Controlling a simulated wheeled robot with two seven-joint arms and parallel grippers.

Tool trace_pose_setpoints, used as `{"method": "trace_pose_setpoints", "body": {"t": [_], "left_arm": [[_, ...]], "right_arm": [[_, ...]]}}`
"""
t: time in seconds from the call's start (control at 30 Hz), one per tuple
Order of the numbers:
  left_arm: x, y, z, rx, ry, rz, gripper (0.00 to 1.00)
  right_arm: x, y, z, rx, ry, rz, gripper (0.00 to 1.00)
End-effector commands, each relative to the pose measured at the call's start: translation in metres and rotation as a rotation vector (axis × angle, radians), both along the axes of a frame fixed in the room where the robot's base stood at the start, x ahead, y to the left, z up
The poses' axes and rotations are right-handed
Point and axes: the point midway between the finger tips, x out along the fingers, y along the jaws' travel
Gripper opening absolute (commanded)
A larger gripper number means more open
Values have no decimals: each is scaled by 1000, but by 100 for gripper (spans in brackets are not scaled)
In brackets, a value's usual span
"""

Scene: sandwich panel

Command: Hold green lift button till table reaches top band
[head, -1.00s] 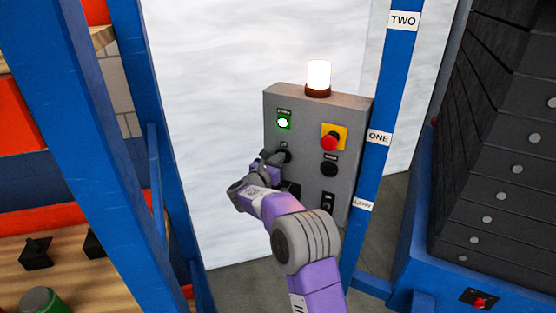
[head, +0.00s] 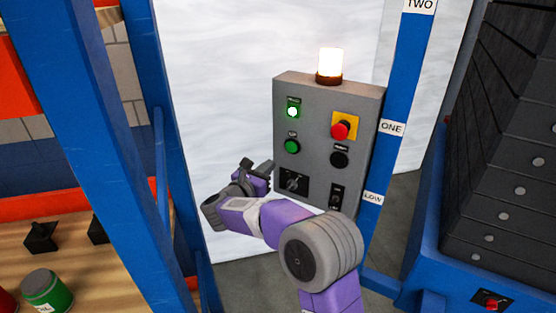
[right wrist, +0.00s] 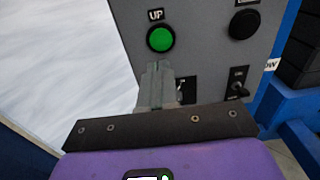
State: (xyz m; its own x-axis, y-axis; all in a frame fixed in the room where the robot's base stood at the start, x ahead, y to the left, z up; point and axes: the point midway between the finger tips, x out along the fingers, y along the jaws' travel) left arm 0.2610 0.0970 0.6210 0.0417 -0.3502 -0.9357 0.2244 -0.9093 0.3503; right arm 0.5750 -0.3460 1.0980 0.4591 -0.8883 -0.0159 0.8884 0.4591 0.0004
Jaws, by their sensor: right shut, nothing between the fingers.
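The green lift button (head: 292,146) is on the left of a grey control box, below a lit green lamp (head: 292,111). In the right wrist view the button (right wrist: 160,38) carries the label UP and is uncovered. My right gripper (head: 262,168) is shut and empty, below and left of the button and apart from it in the head view. Its fingertips (right wrist: 158,66) show just below the button in the wrist view. The bands on the blue post read TWO (head: 420,5), ONE (head: 392,128) and LOW (head: 373,198). I cannot make out the tabletop. My left gripper is not in view.
The grey box (head: 310,93) also holds a red stop button (head: 340,131) on yellow, a black button (head: 339,159) and switches. A lit beacon (head: 329,66) stands on top. Dark ribbed bellows (head: 500,160) over a blue base stand at right. Blue posts frame the left.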

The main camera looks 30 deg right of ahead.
Motion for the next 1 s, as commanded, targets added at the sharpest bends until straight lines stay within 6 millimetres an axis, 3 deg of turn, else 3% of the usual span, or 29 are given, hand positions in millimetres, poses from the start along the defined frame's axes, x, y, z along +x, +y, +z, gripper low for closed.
{"method": "trace_pose_setpoints", "body": {"t": [0.23,1.0], "left_arm": [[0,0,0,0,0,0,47],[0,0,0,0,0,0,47]], "right_arm": [[-8,17,-1,2,1,1,0],[-8,18,-1,1,2,1,0]]}}
